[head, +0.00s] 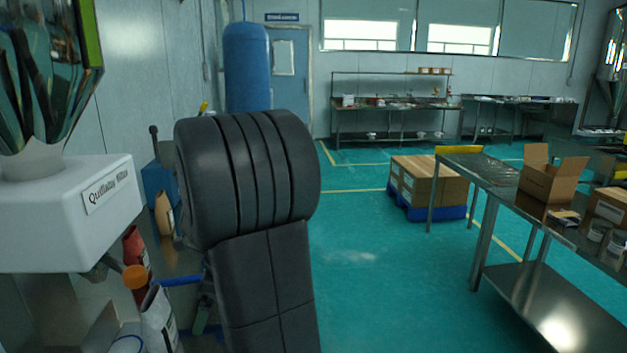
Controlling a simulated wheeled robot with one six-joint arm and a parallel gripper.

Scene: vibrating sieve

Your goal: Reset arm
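My arm (265,230) shows in the head view as a thick black segmented shape, left of the middle. It rises from the bottom edge and bends at a rounded, ribbed top. My gripper is not in the picture, so what it holds or how it stands cannot be seen. The arm hides part of the floor and the objects behind it.
A white labelled machine (75,215) stands close at left, with bottles (158,320) below it. A steel table (560,310) with an open carton (552,175) is at right. Boxes (428,180) sit on a blue pallet (428,211). Green floor (375,290) between is clear.

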